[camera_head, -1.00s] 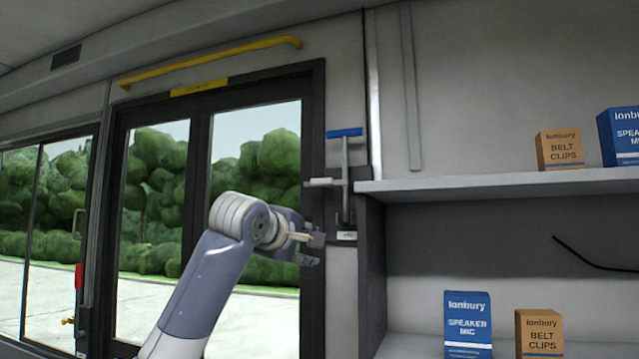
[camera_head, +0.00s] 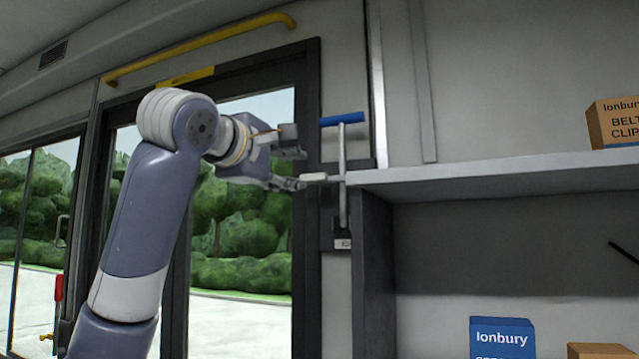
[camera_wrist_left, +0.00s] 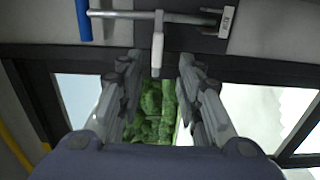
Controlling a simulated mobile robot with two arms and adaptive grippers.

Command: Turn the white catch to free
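The white catch (camera_head: 314,177) is a short pale handle that sticks out sideways, to the left, from an upright metal rod (camera_head: 343,200) beside the dark door frame. The rod has a blue crossbar (camera_head: 342,119) on top and a small labelled plate (camera_head: 343,244) near its foot. My left gripper (camera_head: 299,169) is open at the catch's left end, with its lower finger close to it. In the left wrist view the catch (camera_wrist_left: 157,52) lies between the tips of the open fingers (camera_wrist_left: 160,65). I cannot tell whether either finger touches it. My right gripper is not in view.
A grey shelf (camera_head: 500,173) begins just right of the rod. It bears a brown box (camera_head: 615,122), with a blue box (camera_head: 502,338) below. A yellow rail (camera_head: 200,48) runs above the glazed door. A red handle (camera_head: 58,287) is far left.

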